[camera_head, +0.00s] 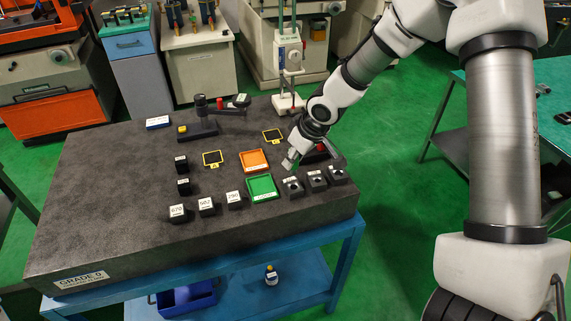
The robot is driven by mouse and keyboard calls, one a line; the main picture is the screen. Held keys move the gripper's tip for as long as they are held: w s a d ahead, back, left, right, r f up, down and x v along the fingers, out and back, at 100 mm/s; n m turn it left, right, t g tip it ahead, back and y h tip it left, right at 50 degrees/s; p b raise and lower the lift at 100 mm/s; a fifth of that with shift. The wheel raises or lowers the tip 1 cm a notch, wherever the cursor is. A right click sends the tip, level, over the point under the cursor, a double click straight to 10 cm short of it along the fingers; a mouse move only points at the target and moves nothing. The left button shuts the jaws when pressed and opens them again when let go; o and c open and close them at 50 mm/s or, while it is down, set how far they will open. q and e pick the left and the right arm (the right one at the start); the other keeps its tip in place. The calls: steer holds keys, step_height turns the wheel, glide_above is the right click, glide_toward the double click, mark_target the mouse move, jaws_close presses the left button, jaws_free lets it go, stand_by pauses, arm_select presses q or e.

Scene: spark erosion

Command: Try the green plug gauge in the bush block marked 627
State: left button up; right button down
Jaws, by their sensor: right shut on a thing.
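My right gripper (291,162) is shut on a small greyish thing with a green part, which looks like the green plug gauge (296,163). It holds it just above and behind the nearest of three dark bush blocks (292,187) at the right front of the granite table. The other two bush blocks, the middle one (317,180) and the right one (337,174), stand beside it. Their labels are too small to read, so I cannot tell which is marked 627. The gauge's tip is partly hidden. My left gripper is not in view.
A green tray (249,196) and an orange tray (243,161) lie left of the gripper. Several labelled dark blocks (207,206) stand along the front and left. A stand (289,58) rises at the back. The left of the granite table (100,190) is clear.

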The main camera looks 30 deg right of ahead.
mark_target(295, 172)
steer(key=d+f, duration=0.1)
steer(key=w+f+b, duration=0.1)
steer(key=f, duration=0.1)
steer(key=shift+d, duration=0.4)
steer(key=shift+s+a+f+b, duration=0.2)
steer(key=shift+a+f+b, duration=0.65)
steer(key=shift+b, duration=0.4)
steer(key=shift+s+f+b, duration=0.1)
steer(key=shift+f+b, duration=0.15)
steer(key=shift+b, duration=0.05)
steer(key=shift+d+f, duration=0.25)
steer(key=shift+w+d+f, duration=0.15)
steer(key=shift+w+d, duration=0.05)
steer(key=shift+d, duration=0.1)
steer(key=shift+s+a, duration=0.1)
steer(key=shift+a, duration=0.2)
arm_select(q)
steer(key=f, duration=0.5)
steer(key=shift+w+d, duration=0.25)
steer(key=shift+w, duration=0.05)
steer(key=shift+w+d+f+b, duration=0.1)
steer(key=shift+b, duration=0.25)
arm_select(e)
steer(key=shift+d, duration=0.15)
